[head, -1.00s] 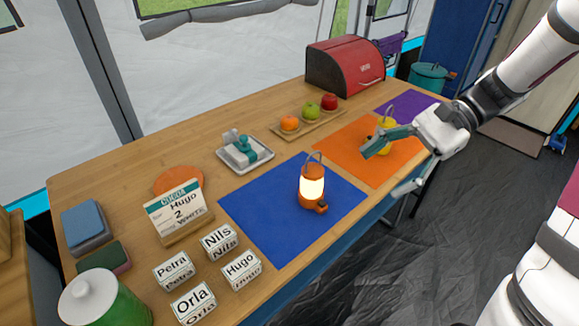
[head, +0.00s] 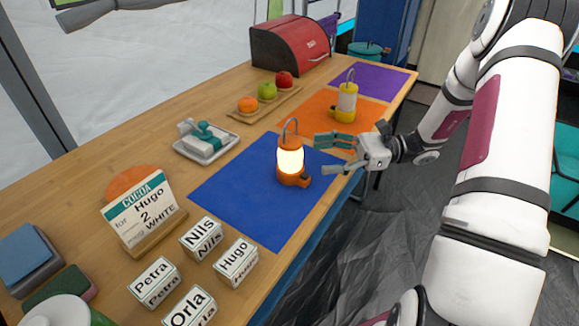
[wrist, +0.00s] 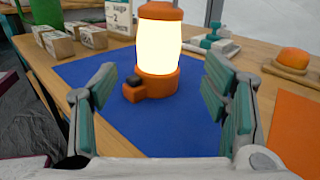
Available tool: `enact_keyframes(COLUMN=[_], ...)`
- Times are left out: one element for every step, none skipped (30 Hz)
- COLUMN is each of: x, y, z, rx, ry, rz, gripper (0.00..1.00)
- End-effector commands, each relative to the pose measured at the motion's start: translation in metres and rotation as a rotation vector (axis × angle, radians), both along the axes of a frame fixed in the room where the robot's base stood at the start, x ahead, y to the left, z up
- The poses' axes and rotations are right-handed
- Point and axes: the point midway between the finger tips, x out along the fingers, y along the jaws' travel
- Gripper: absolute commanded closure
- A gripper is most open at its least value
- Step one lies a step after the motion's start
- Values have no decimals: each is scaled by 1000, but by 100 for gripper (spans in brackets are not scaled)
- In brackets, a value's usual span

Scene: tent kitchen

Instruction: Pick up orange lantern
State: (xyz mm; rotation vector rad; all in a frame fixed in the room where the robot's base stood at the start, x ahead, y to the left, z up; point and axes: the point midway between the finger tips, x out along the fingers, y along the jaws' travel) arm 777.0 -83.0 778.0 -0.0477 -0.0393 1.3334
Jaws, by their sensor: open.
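The orange lantern (head: 290,160) stands upright and lit on the blue mat (head: 222,202), with a thin handle arched over its top. My gripper (head: 327,154) is just right of the lantern, open, with its fingers pointing at it. In the wrist view, the lantern (wrist: 158,50) stands ahead, centred between my gripper's two green-padded fingers (wrist: 165,95) and beyond their tips. The fingers do not appear to touch it. The lantern's top is cut off in the wrist view.
A yellow lantern (head: 346,103) stands on the orange mat (head: 300,112) behind my gripper. A fruit board (head: 262,107) and red bread box (head: 291,45) stand farther back.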

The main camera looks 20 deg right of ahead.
Motion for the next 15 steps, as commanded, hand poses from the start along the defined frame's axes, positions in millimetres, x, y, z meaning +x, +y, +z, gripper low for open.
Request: enact_keyframes(x=[2, 3, 4, 5, 6, 7, 7, 7, 7, 8, 8, 8, 9, 9, 10], y=[9, 14, 19, 23, 25, 28, 29, 31, 32, 33, 35, 37, 40, 43, 48], z=[-1, -1, -1, -1, 0, 0, 0, 0, 0, 0, 0, -1, -1, -1, -1], rx=[0, 0, 0, 0, 0, 0, -1, -1, -1, -1, -2, -2, -1, -1, -1], ry=[0, 0, 0, 0, -1, -1, -1, -1, -1, -1, 0, 0, -1, -1, -1], rz=[2, 2, 2, 3, 2, 1, 0, 0, 0, 0, 1, 1, 2, 3, 3], gripper=[32, 32, 32, 32, 32, 32, 32, 32, 32, 32, 32, 32, 32, 32, 32])
